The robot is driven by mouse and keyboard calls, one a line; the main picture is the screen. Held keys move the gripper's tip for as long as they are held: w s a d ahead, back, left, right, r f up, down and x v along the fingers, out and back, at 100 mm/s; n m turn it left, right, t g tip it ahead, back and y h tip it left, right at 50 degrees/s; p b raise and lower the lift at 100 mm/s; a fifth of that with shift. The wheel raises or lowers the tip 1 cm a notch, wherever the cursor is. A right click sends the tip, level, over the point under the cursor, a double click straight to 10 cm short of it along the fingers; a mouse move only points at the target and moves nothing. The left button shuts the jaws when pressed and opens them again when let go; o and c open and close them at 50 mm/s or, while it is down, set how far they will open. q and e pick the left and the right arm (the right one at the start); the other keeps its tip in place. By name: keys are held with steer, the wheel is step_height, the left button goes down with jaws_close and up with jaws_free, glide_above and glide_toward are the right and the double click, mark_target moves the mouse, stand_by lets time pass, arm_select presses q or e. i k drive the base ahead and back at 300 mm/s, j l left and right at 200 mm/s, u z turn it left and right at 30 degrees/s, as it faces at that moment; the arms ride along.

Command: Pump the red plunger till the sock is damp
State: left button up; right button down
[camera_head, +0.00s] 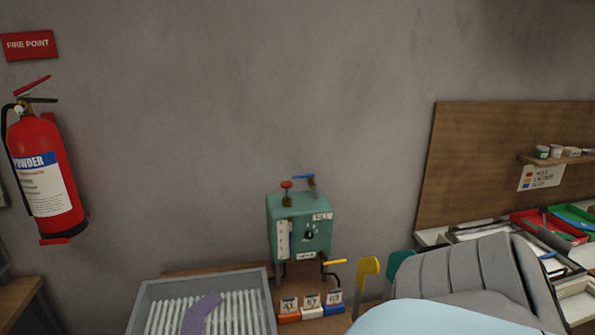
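The red plunger (286,185) stands on top of a teal box-shaped machine (300,226) against the wall. A blue handle (304,177) sits beside it, and a yellow lever (335,262) sticks out low on the right. A purple sock (200,313) lies bent on white ribs inside a grey tray (150,292) to the lower left of the machine; its lower end is cut off by the picture edge. I cannot tell from its colour whether it is damp.
Several small labelled blocks (311,311) stand before the machine. Upright yellow (367,271) and teal pieces, a grey ribbed shape (465,268) and a pale blue surface (440,318) crowd the lower right. Coloured trays (548,229) lie farther right. A fire extinguisher (45,180) hangs left.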

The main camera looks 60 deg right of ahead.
mark_target(286, 184)
steer(key=k+l, duration=0.1)
steer(key=l, duration=0.3)
steer(key=k+l, duration=0.1)
steer(key=l, duration=0.7)
steer(key=k+l, duration=0.15)
steer(key=l, duration=0.25)
